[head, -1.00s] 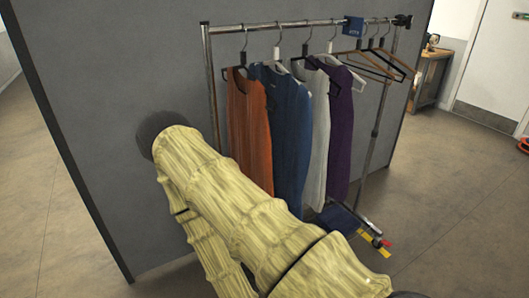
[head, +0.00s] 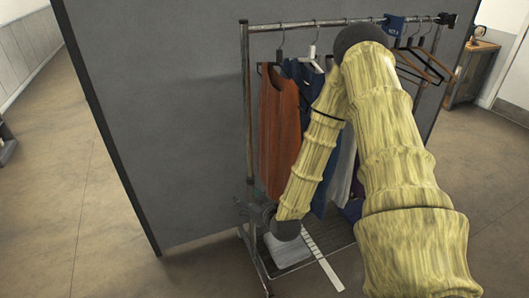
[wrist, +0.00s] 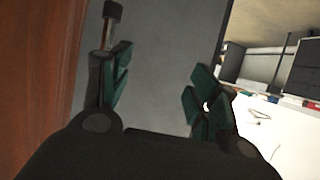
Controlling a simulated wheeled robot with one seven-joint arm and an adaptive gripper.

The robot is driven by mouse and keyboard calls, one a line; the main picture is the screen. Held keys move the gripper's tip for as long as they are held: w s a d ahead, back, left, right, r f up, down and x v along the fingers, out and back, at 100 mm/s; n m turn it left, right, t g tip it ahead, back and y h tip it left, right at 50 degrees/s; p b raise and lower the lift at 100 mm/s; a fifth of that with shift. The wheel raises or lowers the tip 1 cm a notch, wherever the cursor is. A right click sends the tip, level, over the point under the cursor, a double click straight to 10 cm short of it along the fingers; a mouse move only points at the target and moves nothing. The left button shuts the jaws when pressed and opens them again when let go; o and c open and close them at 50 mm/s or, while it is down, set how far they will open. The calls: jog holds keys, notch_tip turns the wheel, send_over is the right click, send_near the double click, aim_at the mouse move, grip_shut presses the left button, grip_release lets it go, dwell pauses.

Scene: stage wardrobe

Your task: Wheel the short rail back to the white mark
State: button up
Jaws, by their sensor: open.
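The short clothes rail (head: 310,27) stands along a grey panel, its left metal post (head: 247,110) in clear view. An orange garment (head: 280,120) and a blue one hang on it; the others are partly behind my arm. My gripper (head: 247,207) is low beside the left post, open; I cannot tell whether it touches the post. In the wrist view my two dark green fingers (wrist: 155,95) are apart with only the grey panel seen between them. A white strip (head: 322,257) lies at the rail's base, partly hidden; I cannot tell whether it is the mark.
The grey panel (head: 165,120) stands behind the rail. A pale folded item (head: 287,252) lies on the rail's lower rack. A wooden bench (head: 470,72) stands at the back right. Open floor (head: 75,190) lies left of the panel.

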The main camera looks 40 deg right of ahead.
jog(key=w+d+r+m+t+h+p, duration=0.1)
jog(key=w+d+r+t+h, duration=0.2)
jog(key=d+r, duration=0.6)
notch_tip(320, 180, up, 4)
jog(key=shift+w+d+f+m+t+h+p, duration=0.1)
jog(key=shift+w+d+m+t+h+p, duration=0.2)
jog(key=shift+t+p, duration=0.1)
jog(key=shift+w, duration=0.1)
